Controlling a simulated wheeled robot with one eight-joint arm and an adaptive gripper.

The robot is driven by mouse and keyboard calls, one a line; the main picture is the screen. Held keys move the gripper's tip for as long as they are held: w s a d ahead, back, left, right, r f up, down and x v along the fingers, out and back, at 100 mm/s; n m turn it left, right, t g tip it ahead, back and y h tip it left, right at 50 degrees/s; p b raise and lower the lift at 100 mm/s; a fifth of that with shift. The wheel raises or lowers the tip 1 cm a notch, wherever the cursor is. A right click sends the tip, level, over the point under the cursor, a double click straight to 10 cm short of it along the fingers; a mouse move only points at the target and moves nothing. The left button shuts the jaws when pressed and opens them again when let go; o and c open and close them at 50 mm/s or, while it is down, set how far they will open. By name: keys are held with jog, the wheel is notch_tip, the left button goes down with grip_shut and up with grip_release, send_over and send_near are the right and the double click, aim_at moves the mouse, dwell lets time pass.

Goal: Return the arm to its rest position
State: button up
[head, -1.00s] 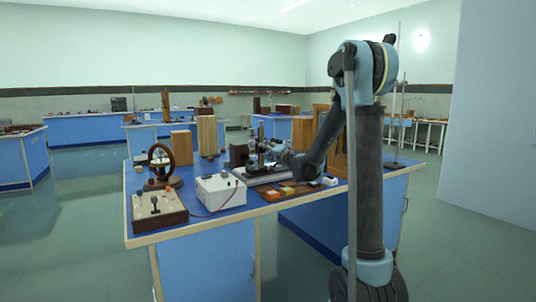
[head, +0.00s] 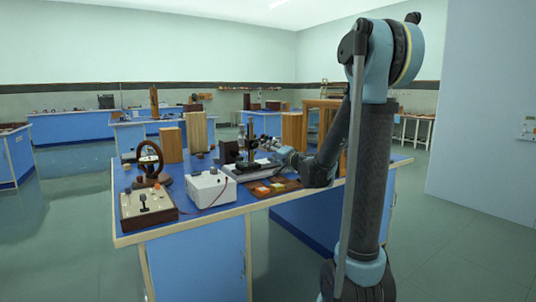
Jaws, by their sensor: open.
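My arm rises at the right of the head view, and its elbow (head: 390,55) stands high above the bench. The forearm slopes down and left to my gripper (head: 262,147), which is over the back middle of the blue-topped bench (head: 228,213). The gripper is open. It is small and dark and sits close to an upright instrument (head: 249,142) on a grey base. I cannot tell whether they touch.
A white box (head: 211,189), a control box (head: 148,206) and a dark ring-shaped device (head: 149,160) stand on the bench's left. A brown tray (head: 288,191) with coloured pieces lies by the front edge. Wooden blocks (head: 196,131) stand behind. Open floor lies to the right.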

jog(key=shift+s, duration=0.2)
jog(key=s+d+f+n+g+h, duration=0.1)
jog(key=s+f+n+g, duration=0.25)
jog(key=s, duration=0.55)
jog(key=s+d+f+n+g+h, duration=0.1)
jog(key=s+d+f+n+g, duration=0.3)
jog(key=s, duration=0.6)
jog(key=s+d+f+g+h, duration=0.1)
jog(key=s+d+f+h, duration=0.1)
jog(key=s+d+f, duration=0.3)
jog(key=s+d+f+m+g+h, duration=0.1)
jog(key=s+d+f, duration=0.4)
jog(key=s, duration=0.5)
jog(key=s+d+f+g+h, duration=0.3)
jog(key=s+d+f+h, duration=0.2)
jog(key=s, duration=0.2)
jog(key=shift+s, duration=0.35)
jog(key=shift+a, duration=0.1)
jog(key=shift+w+f+g, duration=0.2)
jog(key=shift+w+g, duration=0.05)
jog(key=shift+w, duration=0.25)
